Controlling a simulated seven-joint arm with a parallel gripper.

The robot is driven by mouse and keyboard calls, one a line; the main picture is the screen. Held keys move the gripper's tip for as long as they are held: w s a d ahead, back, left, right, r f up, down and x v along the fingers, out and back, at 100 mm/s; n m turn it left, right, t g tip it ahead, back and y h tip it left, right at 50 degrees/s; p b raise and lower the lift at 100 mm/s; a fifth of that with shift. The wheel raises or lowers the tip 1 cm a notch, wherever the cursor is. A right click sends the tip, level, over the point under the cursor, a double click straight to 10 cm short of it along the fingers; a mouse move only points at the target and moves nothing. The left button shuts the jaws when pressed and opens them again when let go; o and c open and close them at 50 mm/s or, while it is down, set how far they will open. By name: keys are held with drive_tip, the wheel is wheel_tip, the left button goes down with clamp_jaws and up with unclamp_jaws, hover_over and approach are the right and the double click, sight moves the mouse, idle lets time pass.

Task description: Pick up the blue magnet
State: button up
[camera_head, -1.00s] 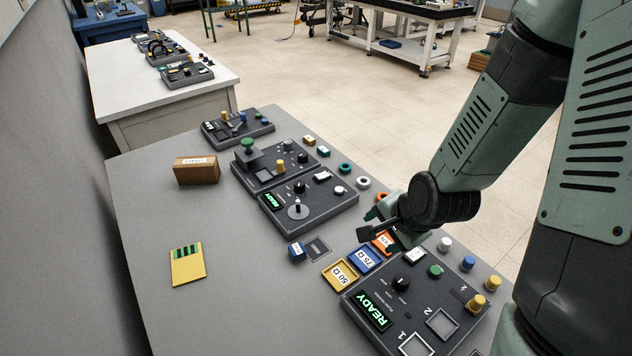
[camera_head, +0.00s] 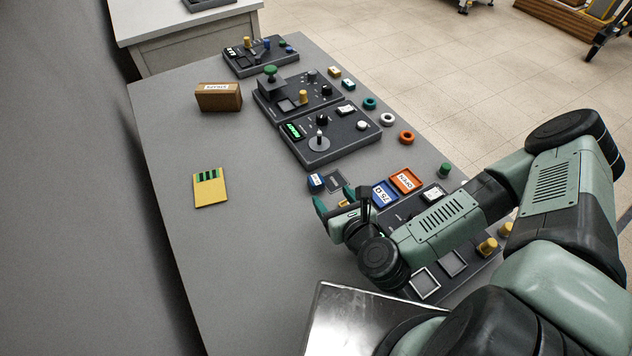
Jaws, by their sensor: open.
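The blue magnet is likely the small blue block (camera_head: 315,183) with a pale label, standing on the grey table beside a dark square plate (camera_head: 337,178). My gripper (camera_head: 334,201) is open, with green fingertips, just in front of the blue block in the picture. The block appears to be outside the fingers. I cannot tell whether the near finger touches it. My arm hides part of the panel behind the gripper.
A blue tray (camera_head: 379,201) and an orange tray (camera_head: 406,181) lie right of the gripper. Control panels (camera_head: 345,148) line the table's right side, with teal, white and orange rings (camera_head: 407,137) beside them. A brown block (camera_head: 219,97) and yellow card (camera_head: 211,190) lie left. The table's left front is clear.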

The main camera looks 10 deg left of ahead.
sight(316, 180)
drive_tip(key=x, duration=0.4)
drive_tip(key=shift+w+a+f, duration=0.15)
drive_tip(key=shift+w+a, duration=0.05)
drive_tip(key=shift+w, duration=0.1)
drive_tip(key=shift+x, duration=2.65)
drive_tip(key=shift+s+a, duration=0.15)
drive_tip(key=shift+a, duration=0.05)
drive_tip(key=c, duration=1.2)
